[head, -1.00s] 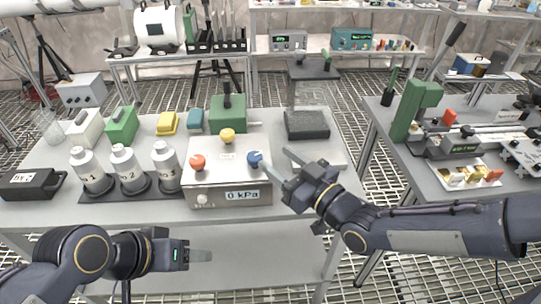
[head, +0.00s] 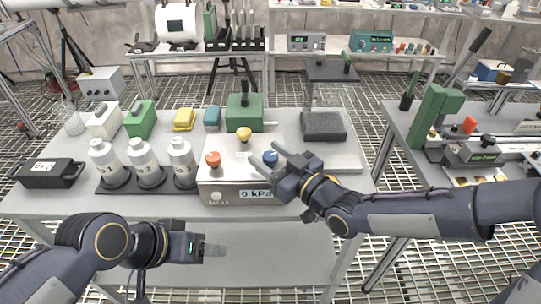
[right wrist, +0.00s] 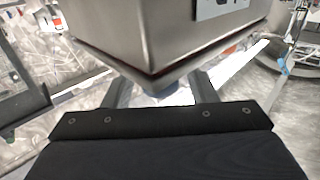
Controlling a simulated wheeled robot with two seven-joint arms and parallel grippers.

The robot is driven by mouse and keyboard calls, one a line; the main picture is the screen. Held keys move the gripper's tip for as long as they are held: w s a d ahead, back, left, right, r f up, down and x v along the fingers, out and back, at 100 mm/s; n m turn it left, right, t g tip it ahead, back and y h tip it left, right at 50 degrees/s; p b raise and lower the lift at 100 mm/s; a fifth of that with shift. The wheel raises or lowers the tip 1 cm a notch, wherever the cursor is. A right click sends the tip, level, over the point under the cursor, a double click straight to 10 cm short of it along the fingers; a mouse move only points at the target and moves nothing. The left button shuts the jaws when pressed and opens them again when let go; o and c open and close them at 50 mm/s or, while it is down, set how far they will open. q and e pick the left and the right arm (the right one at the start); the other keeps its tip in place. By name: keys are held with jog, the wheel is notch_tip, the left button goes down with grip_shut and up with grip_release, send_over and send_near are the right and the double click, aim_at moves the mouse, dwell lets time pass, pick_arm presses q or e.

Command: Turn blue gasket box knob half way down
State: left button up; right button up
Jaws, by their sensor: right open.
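The gasket box (head: 230,193) is a steel box with a pressure display on its front, on the near edge of the table. Its blue knob (head: 271,157) is at the right of the top, with a yellow knob (head: 244,134) behind and an orange knob (head: 213,159) at left. My right gripper (head: 263,155) is open, its fingers on either side of the blue knob in the head view; contact is unclear. In the right wrist view a blurred bluish shape (right wrist: 158,88) shows between the fingers. My left gripper (head: 214,249) is low in front of the table, apart from the box.
Several white bottles (head: 143,161) stand in a dark rack left of the box. A green box (head: 244,112) is behind it, and a dark block (head: 323,126) on a stand is behind right. A black case (head: 47,173) lies at far left. A side table (head: 400,130) is at right.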

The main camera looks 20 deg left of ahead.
jog(key=shift+c, duration=0.2)
jog(key=c, duration=0.9)
jog(key=shift+f+t+b, duration=0.15)
jog(key=shift+t+b, duration=0.15)
jog(key=shift+b, duration=0.4)
jog(key=m+t+h+b, duration=0.1)
jog(key=b, duration=0.1)
jog(key=m+t+h+b, duration=0.1)
jog(key=b, duration=0.1)
jog(key=shift+s+a+m+t, duration=0.15)
jog(key=shift+m+t, duration=0.15)
jog(key=shift+t, duration=0.1)
jog(key=shift+m+t+h+b, duration=0.3)
jog(key=shift+m+t+h, duration=0.4)
jog(key=shift+h, duration=0.3)
jog(key=shift+r+m+t+h+p, duration=0.2)
jog(key=shift+m+t+h+p, duration=0.15)
jog(key=shift+m+t+h, duration=0.9)
jog(key=shift+g+h, duration=0.25)
jog(key=shift+h, duration=0.1)
jog(key=o, duration=0.9)
jog(key=shift+o, duration=0.2)
